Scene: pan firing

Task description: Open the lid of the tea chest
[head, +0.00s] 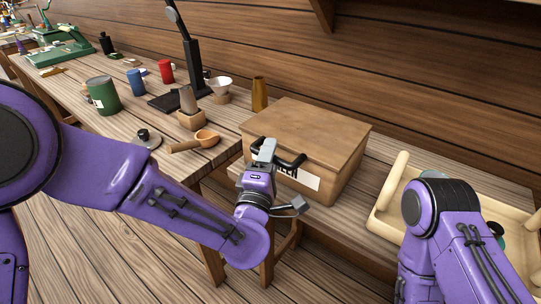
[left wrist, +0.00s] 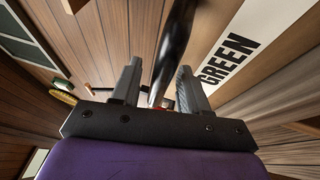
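The tea chest (head: 338,158) is a brown wooden box on the bench, with its lid (head: 310,128) down. A white label on its front reads GREEN in the left wrist view (left wrist: 232,58). A black bar handle (head: 291,160) is on the chest's front. My left gripper (head: 266,151) is at this handle and partly covers it. In the left wrist view the handle (left wrist: 172,45) runs between the two fingers (left wrist: 157,88), which stand apart with gaps beside it. Contact is not clear. My right arm shows at the lower right; its gripper is out of view.
A pale wooden tray (head: 378,222) stands right of the chest, partly behind my right arm. Left of the chest are a wooden scoop (head: 205,138), a brown vase (head: 259,94), a green canister (head: 103,96) and a black stand (head: 193,68). A plank wall rises behind.

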